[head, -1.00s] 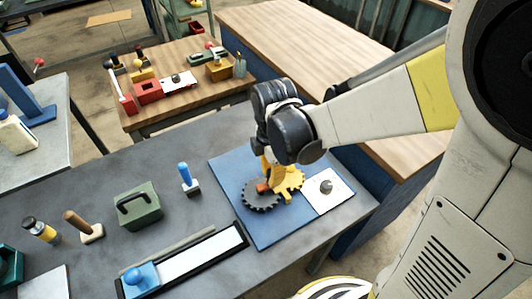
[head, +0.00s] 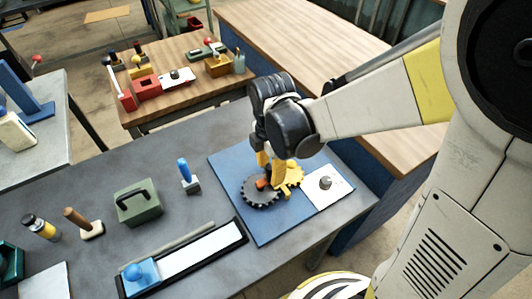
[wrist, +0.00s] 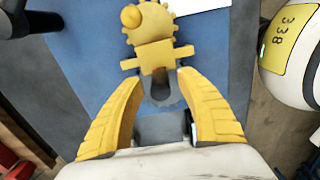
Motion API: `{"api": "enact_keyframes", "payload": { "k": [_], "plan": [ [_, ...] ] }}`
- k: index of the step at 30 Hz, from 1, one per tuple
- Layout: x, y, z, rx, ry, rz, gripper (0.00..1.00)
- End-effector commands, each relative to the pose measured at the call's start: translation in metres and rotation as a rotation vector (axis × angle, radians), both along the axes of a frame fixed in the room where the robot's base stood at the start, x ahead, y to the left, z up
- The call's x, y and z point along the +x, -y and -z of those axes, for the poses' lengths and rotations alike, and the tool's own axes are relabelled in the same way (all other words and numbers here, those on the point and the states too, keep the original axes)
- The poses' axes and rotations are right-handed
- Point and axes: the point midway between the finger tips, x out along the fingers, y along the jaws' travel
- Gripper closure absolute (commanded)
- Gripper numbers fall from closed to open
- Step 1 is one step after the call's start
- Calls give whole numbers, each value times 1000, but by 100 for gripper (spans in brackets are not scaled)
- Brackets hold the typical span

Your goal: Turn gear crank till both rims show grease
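A dark toothed gear (head: 258,196) and a smaller yellow gear (head: 294,178) sit side by side on a blue board (head: 262,232). In the wrist view, a yellow stepped piece with a round knob (wrist: 131,16) lies just beyond the fingertips, over the yellow gear. A small orange-red piece (head: 262,184) is over the dark gear. My gripper (head: 270,176) points down over the gears. Its yellow fingers curve inward in the wrist view (wrist: 162,82), with a dark shape between the tips. Whether they grip it is unclear. Grease on the rims cannot be made out.
A white plate with a grey knob (head: 326,183) lies at the board's right. A wooden table (head: 190,98) behind holds several items.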

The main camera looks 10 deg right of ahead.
Motion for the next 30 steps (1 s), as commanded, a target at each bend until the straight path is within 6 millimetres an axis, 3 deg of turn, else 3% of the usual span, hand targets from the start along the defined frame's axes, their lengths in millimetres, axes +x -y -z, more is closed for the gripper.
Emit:
{"api": "enact_keyframes", "payload": {
  "k": [6,10,22,30],
  "plan": [
    [0,0,-1,0,0,0,56],
    [0,0,-12,0,0,0,56],
    [-1,0,-94,0,0,0,56],
    [0,0,-119,0,0,0,56]
  ]
}}
